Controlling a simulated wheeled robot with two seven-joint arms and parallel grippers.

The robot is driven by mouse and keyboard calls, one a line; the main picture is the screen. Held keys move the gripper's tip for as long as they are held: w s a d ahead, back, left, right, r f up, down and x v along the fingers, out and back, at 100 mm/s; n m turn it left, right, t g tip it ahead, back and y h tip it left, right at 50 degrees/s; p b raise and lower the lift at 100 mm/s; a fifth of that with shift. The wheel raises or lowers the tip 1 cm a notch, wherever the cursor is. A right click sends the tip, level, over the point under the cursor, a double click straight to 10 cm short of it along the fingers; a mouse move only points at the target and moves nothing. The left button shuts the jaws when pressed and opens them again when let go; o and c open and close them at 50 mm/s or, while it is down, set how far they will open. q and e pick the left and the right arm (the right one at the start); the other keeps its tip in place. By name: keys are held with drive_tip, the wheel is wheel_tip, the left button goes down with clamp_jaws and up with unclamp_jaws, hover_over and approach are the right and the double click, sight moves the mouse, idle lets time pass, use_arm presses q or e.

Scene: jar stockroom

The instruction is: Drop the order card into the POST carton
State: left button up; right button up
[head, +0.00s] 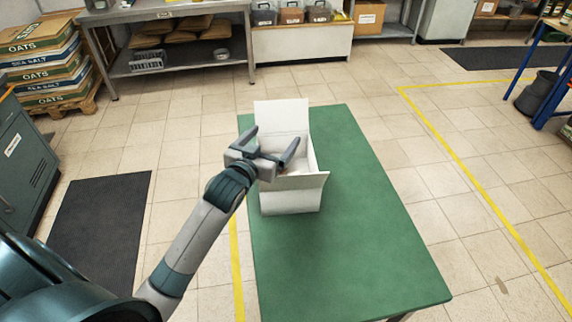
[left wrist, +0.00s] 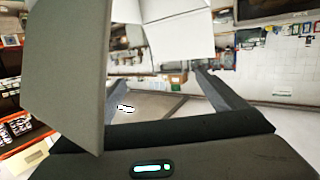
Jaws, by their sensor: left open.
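A white open carton (head: 291,198) stands on the green table (head: 350,230), its flaps folded outward; no POST lettering is readable on it. My left gripper (head: 275,140) is over the carton's left side near its opening, fingers spread apart with nothing seen between them. In the left wrist view my open fingers (left wrist: 160,82) show, with white carton panels (left wrist: 178,38) beyond and a large grey panel close on the left. I cannot make out the order card in either view; the carton's inside is partly hidden by my gripper and the flaps. My right gripper is out of view.
The green table is bare in front of the carton. A steel workbench (head: 165,12) stands at the back left, beside stacked sacks (head: 40,60) on a pallet. A dark floor mat (head: 98,230) lies left of the table. Yellow lines mark the tiled floor.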

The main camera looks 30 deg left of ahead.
use_arm(q)
drive_tip(key=s+r+b, duration=0.1)
drive_tip(key=s+r, duration=0.1)
drive_tip(key=s, duration=1.2)
drive_tip(key=shift+d+b, duration=0.3)
drive_tip(key=shift+d, duration=0.1)
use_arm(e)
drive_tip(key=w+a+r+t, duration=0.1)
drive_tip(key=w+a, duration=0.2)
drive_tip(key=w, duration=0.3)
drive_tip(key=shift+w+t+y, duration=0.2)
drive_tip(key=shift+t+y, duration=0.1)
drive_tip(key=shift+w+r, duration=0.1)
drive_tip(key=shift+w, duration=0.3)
use_arm(q)
drive_tip(key=shift+s, duration=0.1)
